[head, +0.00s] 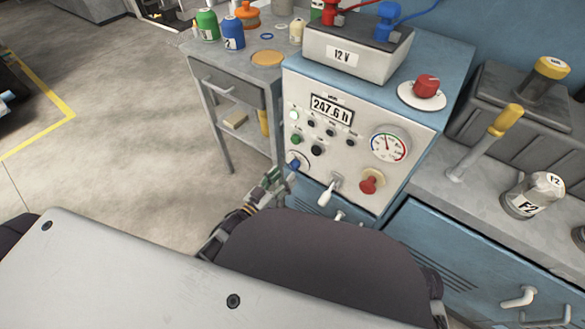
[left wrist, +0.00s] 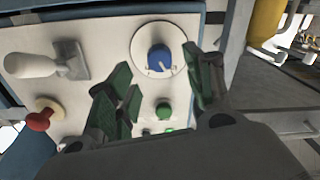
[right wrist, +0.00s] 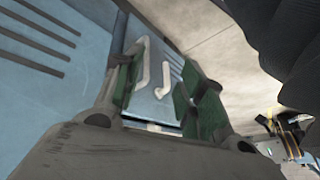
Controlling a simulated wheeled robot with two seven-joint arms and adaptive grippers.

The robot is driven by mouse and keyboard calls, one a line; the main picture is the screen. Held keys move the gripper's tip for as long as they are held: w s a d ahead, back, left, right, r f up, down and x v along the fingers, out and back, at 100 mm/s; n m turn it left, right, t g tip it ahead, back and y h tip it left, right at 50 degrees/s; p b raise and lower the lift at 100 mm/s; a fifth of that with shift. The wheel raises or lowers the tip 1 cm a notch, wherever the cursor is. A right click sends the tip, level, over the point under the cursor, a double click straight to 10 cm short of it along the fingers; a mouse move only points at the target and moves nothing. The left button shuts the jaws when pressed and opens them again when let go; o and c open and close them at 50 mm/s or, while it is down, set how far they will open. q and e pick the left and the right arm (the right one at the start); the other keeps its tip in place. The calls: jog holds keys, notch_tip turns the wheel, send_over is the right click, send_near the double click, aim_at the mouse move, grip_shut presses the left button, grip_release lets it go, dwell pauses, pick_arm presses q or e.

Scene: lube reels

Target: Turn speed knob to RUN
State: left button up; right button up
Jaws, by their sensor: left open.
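A blue knob (head: 296,164) on a round white dial sits at the lower left of the cream control panel (head: 335,165). In the left wrist view the blue knob (left wrist: 159,58) shows ahead, between the fingertips in the picture, with a visible pointer mark; its lettering is unreadable. My left gripper (head: 277,182) is open just in front of the knob at its lower left; its green-padded fingers (left wrist: 162,82) appear apart from it. My right gripper (right wrist: 160,75) is open and empty, facing blue doors with pale handles (right wrist: 162,80). It is hidden in the head view.
A white lever (head: 329,192) and a red knob (head: 371,181) are right of the blue knob. A gauge (head: 390,143) and display (head: 331,108) are above. A grey side bench (head: 215,70) stands left, with open floor (head: 110,110) beyond.

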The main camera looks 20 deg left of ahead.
aim_at(292, 168)
pick_arm(q)
jog(key=shift+b+x, duration=0.55)
jog(key=shift+x, duration=1.3)
jog(key=shift+b+x, duration=0.3)
jog(key=shift+x, duration=0.8)
pick_arm(e)
jog(key=shift+t+y, duration=0.3)
jog(key=shift+t, duration=0.1)
jog(key=shift+w+a+f, duration=0.1)
jog(key=shift+a+f, duration=0.15)
jog(key=shift+f, duration=0.8)
jog(key=shift+a+f, duration=0.2)
jog(key=shift+f, duration=0.8)
jog(key=shift+w, duration=0.1)
pick_arm(q)
jog(key=c, duration=1)
pick_arm(e)
jog(key=shift+w+r, duration=0.15)
jog(key=shift+r, duration=0.1)
